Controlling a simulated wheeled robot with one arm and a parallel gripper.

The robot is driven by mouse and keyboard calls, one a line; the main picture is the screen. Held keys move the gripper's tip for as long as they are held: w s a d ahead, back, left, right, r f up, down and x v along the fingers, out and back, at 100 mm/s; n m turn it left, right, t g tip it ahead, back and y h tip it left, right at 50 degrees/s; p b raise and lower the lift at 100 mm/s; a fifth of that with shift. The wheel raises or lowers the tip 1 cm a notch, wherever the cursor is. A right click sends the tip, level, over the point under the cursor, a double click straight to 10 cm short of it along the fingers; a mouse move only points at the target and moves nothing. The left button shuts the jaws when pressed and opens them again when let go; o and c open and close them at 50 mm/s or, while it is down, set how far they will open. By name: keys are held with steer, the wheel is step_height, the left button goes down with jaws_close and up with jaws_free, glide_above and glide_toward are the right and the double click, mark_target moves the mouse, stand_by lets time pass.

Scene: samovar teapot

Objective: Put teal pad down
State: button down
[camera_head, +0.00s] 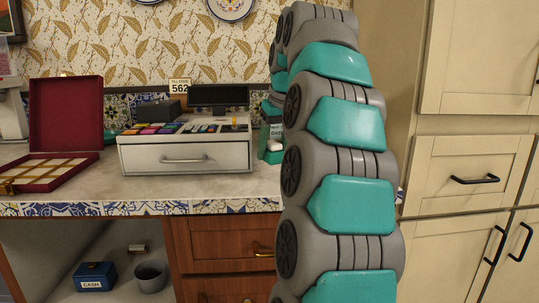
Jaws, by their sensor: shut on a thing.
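No teal pad can be made out for certain. A teal item with a "DATE" label (276,132) stands on the counter right of the register, partly hidden by my arm; I cannot tell whether it is the pad or something else. My own grey and teal arm rises through the right of centre and covers part of the counter. My gripper is not in view, and whatever it holds is hidden too.
A white cash register (185,158) with coloured keys stands on the counter (150,188). An open red box (65,125) with compartments is at left. A blue cash box (95,277) and grey bowl (150,276) sit below. Cream cabinets (475,160) are at right.

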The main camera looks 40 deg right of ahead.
glide_above(268, 168)
steer(key=s, duration=0.1)
steer(key=shift+f+p, duration=0.25)
steer(key=shift+p, duration=0.15)
steer(key=shift+f+b, duration=0.4)
steer(key=shift+f, duration=1.4)
steer(key=shift+f, duration=0.15)
steer(key=c, duration=0.5)
jaws_free()
